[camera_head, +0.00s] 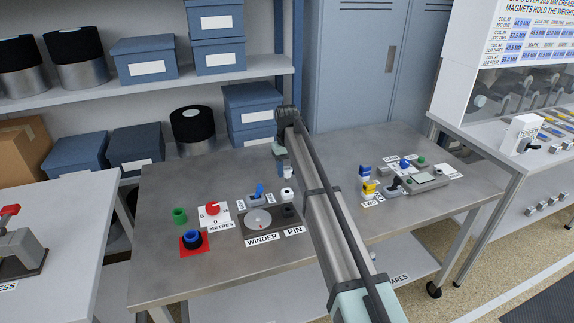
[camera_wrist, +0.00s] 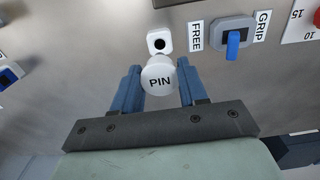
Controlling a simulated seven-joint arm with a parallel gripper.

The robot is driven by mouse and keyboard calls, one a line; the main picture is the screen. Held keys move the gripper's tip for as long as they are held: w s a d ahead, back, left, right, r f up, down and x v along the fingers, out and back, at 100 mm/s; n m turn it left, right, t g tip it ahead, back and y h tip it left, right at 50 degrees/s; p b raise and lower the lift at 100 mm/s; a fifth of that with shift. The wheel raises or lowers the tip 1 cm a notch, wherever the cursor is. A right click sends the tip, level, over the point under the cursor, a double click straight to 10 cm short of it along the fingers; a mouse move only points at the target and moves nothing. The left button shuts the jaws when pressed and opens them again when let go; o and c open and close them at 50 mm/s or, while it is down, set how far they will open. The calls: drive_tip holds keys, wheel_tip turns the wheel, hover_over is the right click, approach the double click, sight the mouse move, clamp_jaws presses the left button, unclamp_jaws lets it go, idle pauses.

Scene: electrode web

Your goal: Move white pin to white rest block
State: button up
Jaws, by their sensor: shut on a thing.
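The white pin (camera_wrist: 159,77), with PIN lettered on its round head, sits between my gripper's blue fingers (camera_wrist: 160,88) in the wrist view. The fingers are shut on it. The white rest block (camera_wrist: 160,41), with a dark hole in its top, is just beyond the pin's head, and the two overlap in this view. In the head view the white rest block (camera_head: 287,195) stands on the steel bench behind the PIN label. My gripper (camera_head: 284,165) hangs above and behind it, partly hidden by my arm. The pin's lower end is hidden; I cannot tell its height over the block.
A grey switch with a blue lever (camera_wrist: 233,42), between FREE and GRIP labels, is close beside the rest block. The winder's round disc (camera_head: 258,220), a dark block (camera_head: 290,211) and a red knob (camera_head: 212,209) are nearby. The bench's back left (camera_head: 200,175) is clear.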

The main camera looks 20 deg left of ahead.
sight(287, 169)
drive_tip(key=shift+f, duration=1.55)
drive_tip(key=shift+f, duration=1.7)
idle(0.5)
drive_tip(key=o, duration=1.2)
drive_tip(key=shift+o, duration=0.2)
drive_tip(key=shift+r, duration=0.1)
wheel_tip(287, 169, up, 14)
drive_tip(key=shift+f, duration=0.15)
